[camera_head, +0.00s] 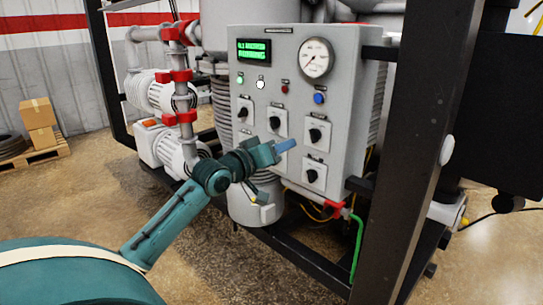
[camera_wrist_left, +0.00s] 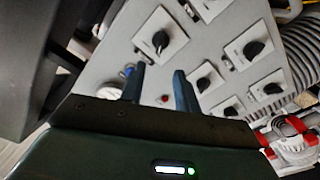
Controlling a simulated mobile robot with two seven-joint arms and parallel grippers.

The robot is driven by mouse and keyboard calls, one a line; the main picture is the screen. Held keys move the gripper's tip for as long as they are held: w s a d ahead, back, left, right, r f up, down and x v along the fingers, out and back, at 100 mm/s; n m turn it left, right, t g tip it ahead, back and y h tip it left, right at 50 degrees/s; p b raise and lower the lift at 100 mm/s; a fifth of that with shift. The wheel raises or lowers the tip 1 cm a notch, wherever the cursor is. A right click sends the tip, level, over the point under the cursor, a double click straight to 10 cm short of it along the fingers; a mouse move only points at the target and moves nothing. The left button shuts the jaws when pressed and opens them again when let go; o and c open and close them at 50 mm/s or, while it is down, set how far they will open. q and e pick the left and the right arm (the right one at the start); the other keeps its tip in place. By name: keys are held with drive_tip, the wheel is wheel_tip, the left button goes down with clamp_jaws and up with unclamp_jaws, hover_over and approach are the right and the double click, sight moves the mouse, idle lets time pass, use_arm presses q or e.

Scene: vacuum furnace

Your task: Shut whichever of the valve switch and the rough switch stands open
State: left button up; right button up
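The grey control panel (camera_head: 345,150) carries several black rotary switches on white plates. In the head view they include an upper-left switch (camera_head: 243,112), a middle switch (camera_head: 275,122), an upper-right switch (camera_head: 315,135) and a lower-right switch (camera_head: 312,175). Their labels are too small to read, so I cannot tell which are the valve and rough switches, or which is open. My left gripper (camera_head: 286,146) is in front of the panel, its fingers apart and empty in the left wrist view (camera_wrist_left: 158,88). It hides part of the panel's lower row. My right gripper is not in view.
Above the switches are a green display (camera_head: 253,50), a round gauge (camera_head: 316,58), a blue button (camera_head: 319,98) and small lamps. A black frame post (camera_head: 415,150) stands right of the panel. Pumps and red-clamped pipes (camera_head: 180,75) stand left.

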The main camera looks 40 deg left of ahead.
use_arm(q)
drive_tip(key=shift+s+a, duration=0.1)
drive_tip(key=shift+s, duration=1.45)
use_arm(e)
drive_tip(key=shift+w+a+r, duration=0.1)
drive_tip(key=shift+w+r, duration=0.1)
use_arm(q)
drive_tip(key=shift+f, duration=0.1)
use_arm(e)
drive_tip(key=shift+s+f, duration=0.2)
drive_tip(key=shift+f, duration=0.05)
